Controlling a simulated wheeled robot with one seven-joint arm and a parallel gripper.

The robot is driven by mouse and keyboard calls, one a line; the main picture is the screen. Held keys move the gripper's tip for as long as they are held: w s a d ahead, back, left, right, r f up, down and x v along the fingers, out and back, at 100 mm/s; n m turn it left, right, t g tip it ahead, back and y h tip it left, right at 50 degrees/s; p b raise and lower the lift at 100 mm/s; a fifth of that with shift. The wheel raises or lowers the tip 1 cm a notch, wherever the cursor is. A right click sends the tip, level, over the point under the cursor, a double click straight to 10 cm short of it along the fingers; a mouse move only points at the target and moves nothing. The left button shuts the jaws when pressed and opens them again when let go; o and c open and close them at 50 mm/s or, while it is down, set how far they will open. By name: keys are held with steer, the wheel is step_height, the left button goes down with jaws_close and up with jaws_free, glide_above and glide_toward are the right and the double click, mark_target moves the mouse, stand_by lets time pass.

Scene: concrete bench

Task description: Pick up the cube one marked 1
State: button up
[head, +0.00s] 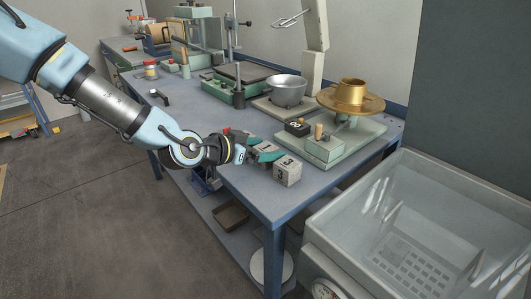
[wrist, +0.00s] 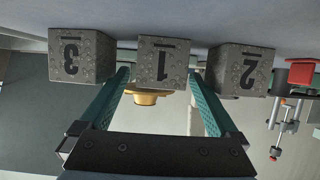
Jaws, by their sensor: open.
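The grey stone-like cube marked 1 (wrist: 163,63) is in the middle of the wrist view, its number upside down there. My gripper (wrist: 160,76) is open, with one teal finger to each side of this cube in the picture and gaps visible. I cannot tell how far the fingertips reach along it. In the head view my gripper (head: 262,153) is low over the bench's front part and largely hides this cube. The cube marked 3 (wrist: 80,58) is to the left in the wrist view and also shows in the head view (head: 287,172). The cube marked 2 (wrist: 240,70) is to the right.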

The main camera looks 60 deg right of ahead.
steer(key=shift+d+f, duration=0.1)
steer(key=shift+d, duration=0.1)
jaws_close()
stand_by(0.7)
